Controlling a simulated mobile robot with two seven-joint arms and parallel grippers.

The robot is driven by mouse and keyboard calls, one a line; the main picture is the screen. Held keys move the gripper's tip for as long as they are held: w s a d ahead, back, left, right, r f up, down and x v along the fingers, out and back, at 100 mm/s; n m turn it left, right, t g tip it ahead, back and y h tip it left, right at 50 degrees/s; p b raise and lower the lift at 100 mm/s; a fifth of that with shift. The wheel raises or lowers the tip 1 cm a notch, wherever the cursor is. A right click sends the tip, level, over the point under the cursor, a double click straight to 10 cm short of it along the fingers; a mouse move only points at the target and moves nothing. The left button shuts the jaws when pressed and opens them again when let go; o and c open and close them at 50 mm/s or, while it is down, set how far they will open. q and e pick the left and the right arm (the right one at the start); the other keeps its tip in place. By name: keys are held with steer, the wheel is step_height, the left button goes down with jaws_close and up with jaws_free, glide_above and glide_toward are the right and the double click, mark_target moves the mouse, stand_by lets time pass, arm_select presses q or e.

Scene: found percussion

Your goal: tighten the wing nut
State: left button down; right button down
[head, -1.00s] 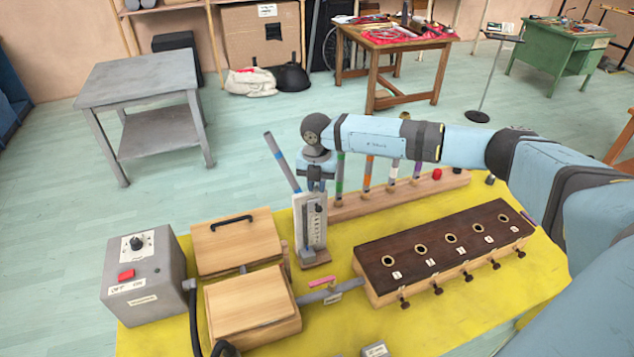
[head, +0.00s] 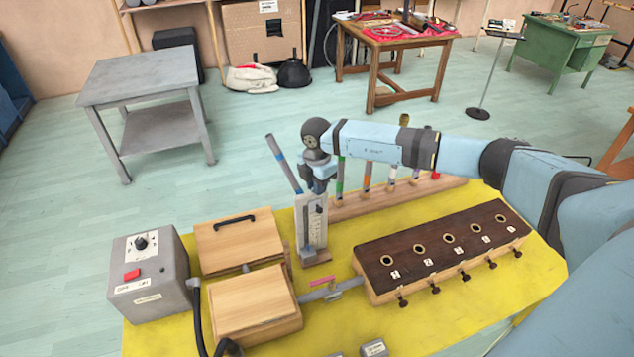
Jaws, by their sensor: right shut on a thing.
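My right gripper (head: 318,187) points down at the upper part of an upright pale slotted plate with scale marks (head: 313,225), left of the table's middle. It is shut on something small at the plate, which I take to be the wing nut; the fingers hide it. A dark slot and small dark parts show on the plate just below the fingers. A tilted grey rod with a blue band (head: 281,162) rises to the left behind the plate. My left gripper is not in view.
A dark-topped box with several holes and front knobs (head: 402,247) stands to the right. A rail with coloured tubes (head: 440,187) lies behind. Two wooden boxes (head: 240,238) and a grey control box (head: 146,272) are left. Yellow cloth (head: 400,325) is mostly clear in front.

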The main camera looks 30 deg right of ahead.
steer(key=shift+r, duration=0.15)
steer(key=c, duration=1)
jaws_free()
steer(key=shift+m, duration=0.4)
